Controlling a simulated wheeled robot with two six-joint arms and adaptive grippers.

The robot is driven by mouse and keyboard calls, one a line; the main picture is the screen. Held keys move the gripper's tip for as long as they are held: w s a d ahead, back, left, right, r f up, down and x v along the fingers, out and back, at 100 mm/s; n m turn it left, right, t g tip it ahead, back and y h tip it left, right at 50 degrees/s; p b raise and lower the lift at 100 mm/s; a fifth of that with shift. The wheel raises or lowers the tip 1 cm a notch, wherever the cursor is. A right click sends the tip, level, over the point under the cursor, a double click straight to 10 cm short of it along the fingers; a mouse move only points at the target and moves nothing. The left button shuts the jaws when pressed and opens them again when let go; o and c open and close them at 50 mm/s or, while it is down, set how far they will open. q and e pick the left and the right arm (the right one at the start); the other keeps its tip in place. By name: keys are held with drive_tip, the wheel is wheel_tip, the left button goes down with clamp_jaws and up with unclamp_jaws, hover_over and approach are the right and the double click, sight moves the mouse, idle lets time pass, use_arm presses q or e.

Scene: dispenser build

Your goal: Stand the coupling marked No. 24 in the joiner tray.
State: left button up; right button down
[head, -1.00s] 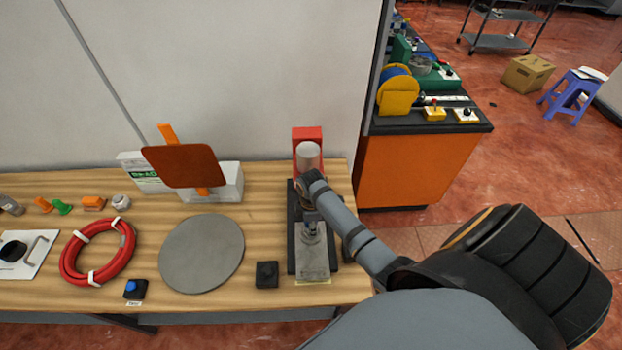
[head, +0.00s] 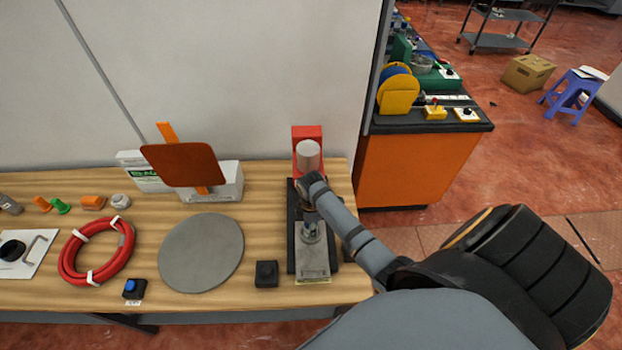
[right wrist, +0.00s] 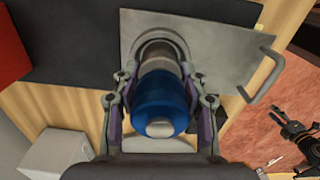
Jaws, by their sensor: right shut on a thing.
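My right gripper (right wrist: 158,100) is shut on a blue and metallic cylindrical piece (right wrist: 160,98), which looks like a coupling; no number can be read on it. In the head view my right gripper (head: 311,226) is over a grey metal plate tray (head: 313,264) at the right end of the bench. The right wrist view shows this tray (right wrist: 215,45) with a side handle and a round ring behind the coupling's grey end. I cannot tell whether that end touches the tray or is seated in the ring.
A red stand with a grey cylinder (head: 308,155) rises behind the tray. A small black box (head: 267,274) and a grey disc (head: 201,252) are to the left. A red hose coil (head: 97,250) and a white handled plate (head: 22,262) lie farther left.

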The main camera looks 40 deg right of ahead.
drive_tip(key=c, duration=1)
unclamp_jaws()
drive_tip(key=shift+r+p, duration=0.85)
drive_tip(key=shift+r, duration=4.65)
